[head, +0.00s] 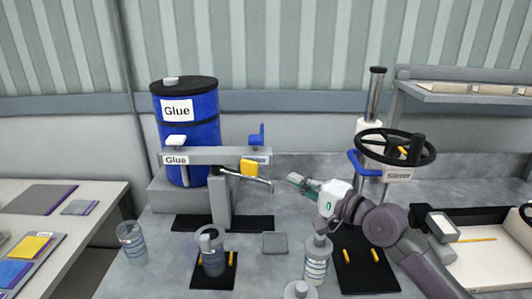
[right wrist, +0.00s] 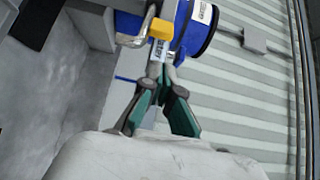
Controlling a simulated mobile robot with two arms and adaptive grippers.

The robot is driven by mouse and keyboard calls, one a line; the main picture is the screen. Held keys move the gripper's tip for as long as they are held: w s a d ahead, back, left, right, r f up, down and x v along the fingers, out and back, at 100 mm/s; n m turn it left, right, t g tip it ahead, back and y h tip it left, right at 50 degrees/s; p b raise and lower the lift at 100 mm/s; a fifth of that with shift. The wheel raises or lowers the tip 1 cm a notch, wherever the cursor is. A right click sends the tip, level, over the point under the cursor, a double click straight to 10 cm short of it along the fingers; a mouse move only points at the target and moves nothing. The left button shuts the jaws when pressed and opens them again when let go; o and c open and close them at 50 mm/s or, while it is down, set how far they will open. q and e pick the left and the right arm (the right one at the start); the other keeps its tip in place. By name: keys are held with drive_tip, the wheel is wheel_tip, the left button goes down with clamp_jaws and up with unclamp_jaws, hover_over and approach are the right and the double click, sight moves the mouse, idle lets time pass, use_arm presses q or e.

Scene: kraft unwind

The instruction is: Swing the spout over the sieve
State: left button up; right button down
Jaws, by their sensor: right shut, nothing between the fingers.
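The bent metal spout (head: 247,179) hangs under the right end of the grey beam (head: 215,156) by the blue Glue drum (head: 202,130), with its tip at the right. It also shows in the right wrist view (right wrist: 136,40). A yellow block (head: 249,168) sits just above it. A grey pot (head: 212,256) stands below and left of the spout; I cannot tell for sure whether the sieve is at its top. My right gripper (head: 291,178) is shut and empty, just right of the spout tip; its fingertips show in the right wrist view (right wrist: 167,65). My left gripper is not in view.
A clear jar (head: 131,242) stands at the left and a banded bottle (head: 316,262) below my right arm. A press with a black handwheel (head: 396,147) stands at the right. A small grey plate (head: 275,243) lies mid-bench. The side table (head: 60,212) is at the left.

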sight(245, 175)
drive_tip(key=p+x, duration=0.1)
drive_tip(key=x, duration=0.7)
drive_tip(key=shift+w+a+r, duration=0.15)
drive_tip(key=shift+w+a, duration=0.6)
use_arm(q)
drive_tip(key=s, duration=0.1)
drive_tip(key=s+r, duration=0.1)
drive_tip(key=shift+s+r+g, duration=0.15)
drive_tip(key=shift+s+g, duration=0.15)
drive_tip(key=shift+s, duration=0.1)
drive_tip(key=shift+p, duration=0.3)
